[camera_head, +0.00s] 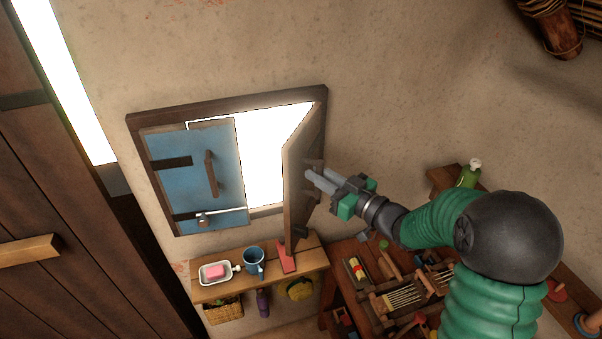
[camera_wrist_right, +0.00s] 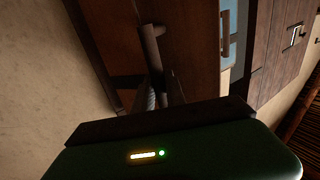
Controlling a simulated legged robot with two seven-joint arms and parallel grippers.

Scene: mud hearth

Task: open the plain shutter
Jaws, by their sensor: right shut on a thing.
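The plain shutter (camera_head: 300,175) is a brown wooden panel on the right side of the window. It stands swung out from the wall, seen nearly edge-on, with bright light through the gap beside it. My right gripper (camera_head: 314,177) is at its right-hand face, shut on the shutter's handle; the fingers partly hide the handle. In the right wrist view the brown shutter (camera_wrist_right: 190,40) fills the middle, and its dark bar handle (camera_wrist_right: 150,50) runs down to the fingers (camera_wrist_right: 160,92). My left gripper is in neither view.
A blue shutter (camera_head: 225,165) with its own handle covers the window's left half. Below, a shelf (camera_head: 310,262) holds a soap dish (camera_head: 215,272), a blue mug (camera_head: 254,261) and a red item (camera_head: 287,257). A tool-covered table stands lower right; a dark door (camera_head: 60,190) is at left.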

